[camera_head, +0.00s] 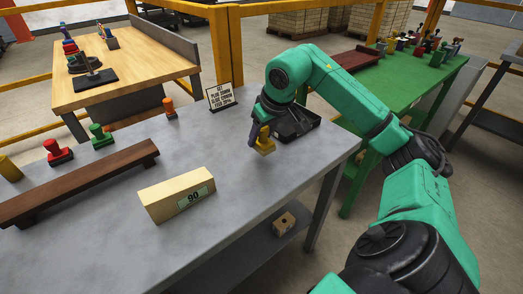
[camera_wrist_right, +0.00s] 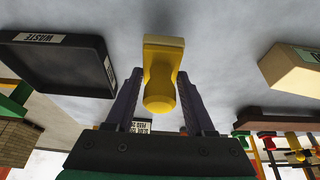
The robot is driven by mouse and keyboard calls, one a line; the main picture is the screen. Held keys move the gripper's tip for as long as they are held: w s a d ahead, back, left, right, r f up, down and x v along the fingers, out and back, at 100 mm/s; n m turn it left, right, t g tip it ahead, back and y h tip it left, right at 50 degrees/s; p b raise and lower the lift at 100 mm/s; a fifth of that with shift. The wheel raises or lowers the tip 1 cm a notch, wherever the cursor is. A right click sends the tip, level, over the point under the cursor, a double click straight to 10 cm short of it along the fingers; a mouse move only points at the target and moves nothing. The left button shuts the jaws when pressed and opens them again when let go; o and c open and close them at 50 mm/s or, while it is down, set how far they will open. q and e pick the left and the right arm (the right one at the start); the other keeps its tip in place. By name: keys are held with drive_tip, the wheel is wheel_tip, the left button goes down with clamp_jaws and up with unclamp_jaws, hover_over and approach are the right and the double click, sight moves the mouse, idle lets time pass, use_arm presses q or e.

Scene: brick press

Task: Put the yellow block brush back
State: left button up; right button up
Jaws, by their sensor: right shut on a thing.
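The yellow block brush (camera_head: 265,147) has a rounded handle and a rectangular block base. My right gripper (camera_head: 260,131) is shut on it, over the grey table (camera_head: 235,200) near its right end. In the right wrist view the brush (camera_wrist_right: 161,75) sits between the two dark fingers (camera_wrist_right: 160,100), with its block pointing away from the palm. I cannot tell whether the block touches the table. My left gripper is not in view.
A black tray (camera_wrist_right: 65,62) marked WASTE lies beside the brush. A beige block (camera_head: 177,196) marked 90 stands at the front. A brown wooden rack (camera_head: 80,182) is at left, with red (camera_head: 57,152), green (camera_head: 101,136) and orange (camera_head: 170,107) handled pieces behind it. A sign (camera_head: 220,96) stands at the back.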

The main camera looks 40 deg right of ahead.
sight(261, 144)
wheel_tip(261, 144, down, 3)
drive_tip(key=shift+f+b, duration=0.1)
drive_tip(key=shift+b, duration=0.25)
drive_tip(key=shift+f, duration=0.15)
drive_tip(key=o, duration=1.3)
